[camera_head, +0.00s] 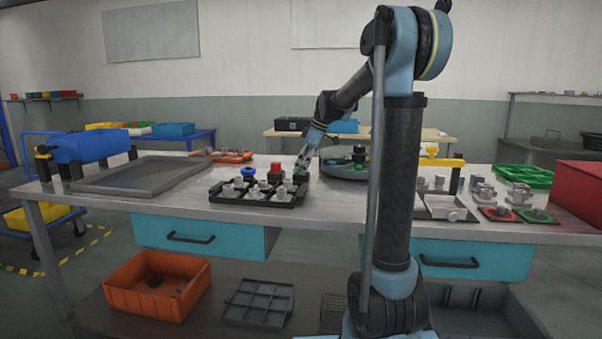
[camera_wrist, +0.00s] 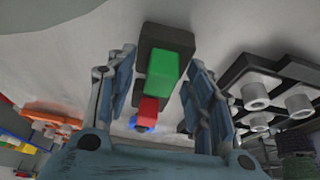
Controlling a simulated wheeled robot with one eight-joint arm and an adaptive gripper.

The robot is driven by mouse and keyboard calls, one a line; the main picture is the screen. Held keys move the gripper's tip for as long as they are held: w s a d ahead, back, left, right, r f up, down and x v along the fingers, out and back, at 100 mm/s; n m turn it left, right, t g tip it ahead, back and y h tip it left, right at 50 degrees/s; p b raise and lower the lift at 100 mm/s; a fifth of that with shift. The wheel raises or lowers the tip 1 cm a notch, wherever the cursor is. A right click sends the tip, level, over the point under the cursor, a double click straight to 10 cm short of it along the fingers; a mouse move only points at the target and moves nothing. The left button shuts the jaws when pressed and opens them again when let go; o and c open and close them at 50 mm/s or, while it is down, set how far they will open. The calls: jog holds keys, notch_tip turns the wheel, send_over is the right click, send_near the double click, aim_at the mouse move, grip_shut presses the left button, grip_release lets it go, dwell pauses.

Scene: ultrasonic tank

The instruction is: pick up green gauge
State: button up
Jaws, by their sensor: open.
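The green gauge (camera_wrist: 165,75) is a green block against a dark body in the wrist view. It shows between the two fingers of my gripper (camera_wrist: 163,66), with a gap visible at each side. The fingers are apart and hold nothing. In the head view my gripper (camera_head: 302,163) points down at the back right of the black rack, and the green gauge is largely hidden there.
A red-topped piece (camera_head: 275,168) and a blue-topped piece (camera_head: 247,172) stand beside the black rack (camera_head: 240,198) of grey fittings. A grey tray (camera_head: 145,176) lies left.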

jog(key=shift+c, duration=0.5)
grip_shut()
notch_tip(320, 180, up, 10)
